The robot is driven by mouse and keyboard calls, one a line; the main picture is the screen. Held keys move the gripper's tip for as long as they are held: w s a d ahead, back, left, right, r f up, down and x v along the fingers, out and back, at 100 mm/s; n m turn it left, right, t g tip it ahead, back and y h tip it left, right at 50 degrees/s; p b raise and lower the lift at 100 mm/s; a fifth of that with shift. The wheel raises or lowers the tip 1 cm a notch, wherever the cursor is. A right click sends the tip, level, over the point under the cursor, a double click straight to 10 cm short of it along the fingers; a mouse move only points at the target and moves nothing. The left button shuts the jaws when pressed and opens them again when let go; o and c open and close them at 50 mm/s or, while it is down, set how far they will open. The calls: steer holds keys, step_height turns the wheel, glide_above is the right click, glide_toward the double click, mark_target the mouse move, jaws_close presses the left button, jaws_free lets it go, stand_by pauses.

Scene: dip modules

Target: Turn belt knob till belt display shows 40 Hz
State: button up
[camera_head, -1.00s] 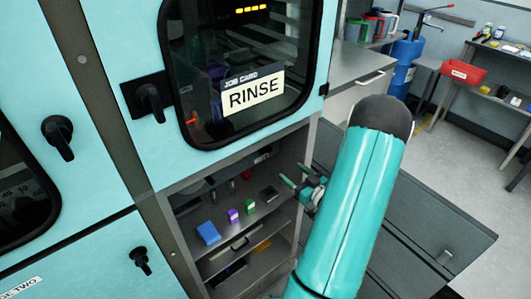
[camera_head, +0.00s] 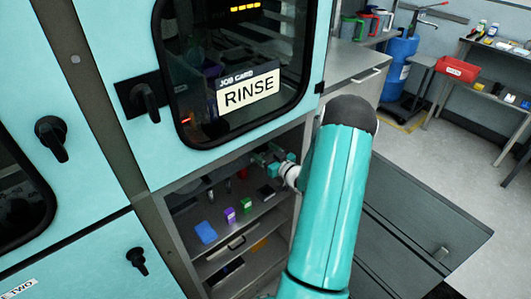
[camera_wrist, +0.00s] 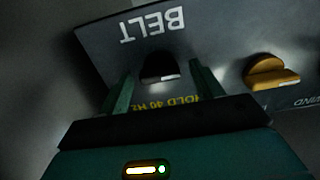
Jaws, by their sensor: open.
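The belt knob (camera_wrist: 160,66) is dark with a pale front edge. It sits on the grey panel under the upside-down word BELT in the wrist view. My gripper (camera_wrist: 161,76) is open, with one finger on each side of the knob in the picture; I cannot tell whether either touches it. Yellow text reading HOLD 40 Hz (camera_wrist: 160,104) shows partly behind my gripper. No belt display reading can be made out. In the head view my gripper (camera_head: 268,157) is at the upper part of the open cabinet, below the RINSE window.
An orange knob (camera_wrist: 268,72) stands to the right on the same panel. Below my gripper, a shelf holds a blue block (camera_head: 206,232), a purple block (camera_head: 230,215) and a green block (camera_head: 245,205). The RINSE door (camera_head: 230,140) is close above.

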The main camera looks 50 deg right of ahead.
steer(key=c, duration=1)
steer(key=shift+m, duration=0.3)
steer(key=m, duration=0.8)
steer(key=shift+f+m, duration=0.1)
steer(key=shift+m, duration=0.3)
steer(key=m, duration=0.4)
steer(key=shift+d+m, duration=0.1)
steer(key=shift+m, duration=2.2)
